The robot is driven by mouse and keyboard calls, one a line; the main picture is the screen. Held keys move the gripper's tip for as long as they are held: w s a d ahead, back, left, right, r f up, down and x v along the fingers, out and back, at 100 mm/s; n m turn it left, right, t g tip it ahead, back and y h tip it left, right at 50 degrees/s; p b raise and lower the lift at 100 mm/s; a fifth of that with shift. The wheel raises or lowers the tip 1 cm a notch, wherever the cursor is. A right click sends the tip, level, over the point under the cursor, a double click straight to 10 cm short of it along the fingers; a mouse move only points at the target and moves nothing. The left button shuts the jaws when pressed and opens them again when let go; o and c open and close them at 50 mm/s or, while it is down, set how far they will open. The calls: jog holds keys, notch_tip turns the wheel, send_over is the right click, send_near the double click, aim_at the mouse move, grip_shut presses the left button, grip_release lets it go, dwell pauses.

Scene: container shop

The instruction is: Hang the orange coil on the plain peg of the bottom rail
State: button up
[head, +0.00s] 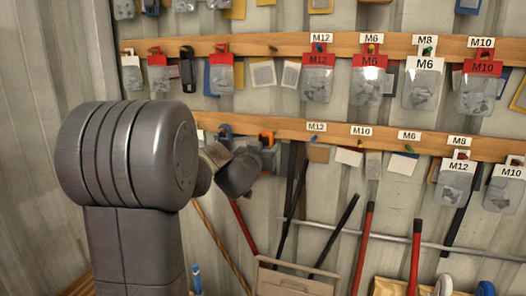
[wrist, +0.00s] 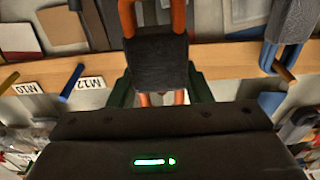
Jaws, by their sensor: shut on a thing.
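The orange coil (wrist: 179,15) has a dark wrap (wrist: 157,62) around its middle. In the wrist view it is upright between my gripper's dark green fingers, in front of the wooden bottom rail (wrist: 232,60). My gripper (wrist: 160,92) is shut on it. In the head view the coil's orange top (head: 267,137) shows at the bottom rail (head: 340,133), just above my dark gripper (head: 241,172). I cannot tell whether the coil is around a peg; any peg behind it is hidden.
A blue coil (wrist: 289,22) hangs beside it on a bare wooden peg (wrist: 284,72); in the head view the blue coil (head: 224,130) is left of the orange one. Blue (wrist: 71,83) and yellow (wrist: 9,81) pegs are on the other side. Long-handled tools (head: 364,240) stand below.

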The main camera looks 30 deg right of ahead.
jog(key=shift+x, duration=1.8)
jog(key=shift+w+d+f, duration=0.45)
jog(key=shift+w+d, duration=0.15)
jog(key=shift+d, duration=0.15)
jog(key=o, duration=1.1)
jog(key=shift+o, duration=0.2)
jog(key=shift+a, duration=0.1)
jog(key=b+v, duration=0.2)
jog(key=v, duration=1.1)
jog(key=shift+s+a, duration=0.25)
jog(key=shift+w+d, duration=0.1)
